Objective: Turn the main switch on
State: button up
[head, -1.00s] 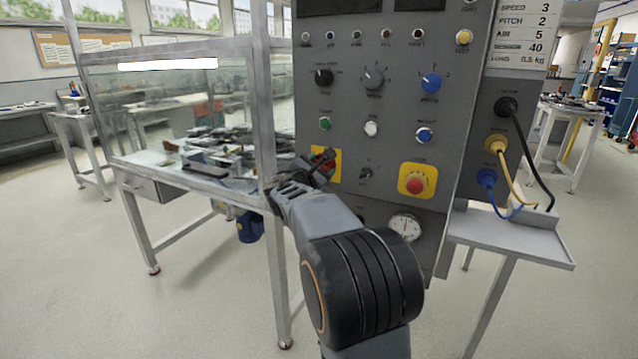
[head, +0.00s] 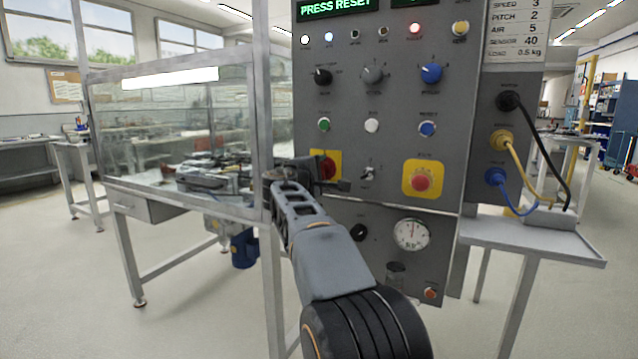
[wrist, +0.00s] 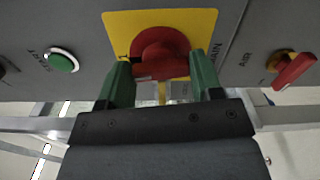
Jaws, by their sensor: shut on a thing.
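The main switch is a red rotary knob on a yellow plate, low on the left of the grey control panel in the head view (head: 328,167). In the wrist view the red knob (wrist: 160,48) fills the middle, with "MAIN" lettered to the right of its plate. My gripper (wrist: 161,72) has its green fingers on either side of the knob, shut on its handle. The display (head: 338,7) at the top of the panel reads "PRESS RESET", and several indicator lamps below it are lit, one of them red (head: 415,28).
A red emergency button (head: 421,182) on a yellow plate sits to the right of the switch. The green start button (wrist: 62,62) and a red air lever (wrist: 296,71) flank the switch. A glass-sided bench (head: 185,207) stands left of the panel.

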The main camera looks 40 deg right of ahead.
jog(key=shift+f+m+b, duration=0.2)
jog(key=shift+m+b, duration=0.35)
jog(key=shift+m, duration=0.15)
jog(key=shift+r+m, duration=0.1)
jog(key=shift+m, duration=0.2)
jog(key=o, duration=0.9)
jog(key=p+v, duration=0.1)
jog(key=v, duration=1.3)
jog(key=shift+d, duration=0.1)
